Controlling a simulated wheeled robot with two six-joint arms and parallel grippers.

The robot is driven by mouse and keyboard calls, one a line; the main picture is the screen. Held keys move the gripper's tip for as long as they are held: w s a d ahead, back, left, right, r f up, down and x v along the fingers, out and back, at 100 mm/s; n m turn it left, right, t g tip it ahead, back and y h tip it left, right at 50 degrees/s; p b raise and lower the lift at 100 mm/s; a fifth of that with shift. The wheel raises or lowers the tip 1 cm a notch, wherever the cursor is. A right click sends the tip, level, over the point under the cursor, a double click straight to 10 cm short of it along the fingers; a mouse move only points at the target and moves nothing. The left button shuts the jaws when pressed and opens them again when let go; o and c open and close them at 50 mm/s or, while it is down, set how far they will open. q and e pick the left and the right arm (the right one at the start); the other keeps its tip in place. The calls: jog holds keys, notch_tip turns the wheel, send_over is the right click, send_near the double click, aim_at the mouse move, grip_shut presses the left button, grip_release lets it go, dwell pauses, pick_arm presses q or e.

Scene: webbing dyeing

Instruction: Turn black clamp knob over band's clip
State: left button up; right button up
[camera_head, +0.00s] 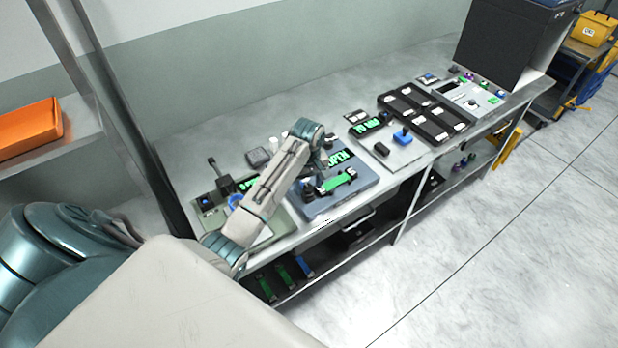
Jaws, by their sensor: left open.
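A green band (336,182) lies on the blue-grey plate (330,205) on the bench, with a light metallic clip (351,173) at its right end. A small black knob-like part (308,192) stands at the band's left end; I cannot tell for sure that it is the clamp knob. My left arm reaches in from the left over the plate. My left gripper (322,172) points down, open, just above and behind the band's left part. It is small here, and whether it touches anything is unclear. My right gripper is not in view.
A green "OPEN" display (339,158) sits behind the band. To the right are a grey panel with a blue knob (403,136), black trays (437,128) and a large black box (505,45). Green and blue bands (284,276) lie on the lower shelf.

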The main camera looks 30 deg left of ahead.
pick_arm(q)
jog(key=shift+f, duration=0.2)
jog(key=shift+s+d, duration=0.1)
jog(key=shift+c, duration=1.1)
jog(key=c, duration=0.8)
jog(key=shift+o, duration=0.2)
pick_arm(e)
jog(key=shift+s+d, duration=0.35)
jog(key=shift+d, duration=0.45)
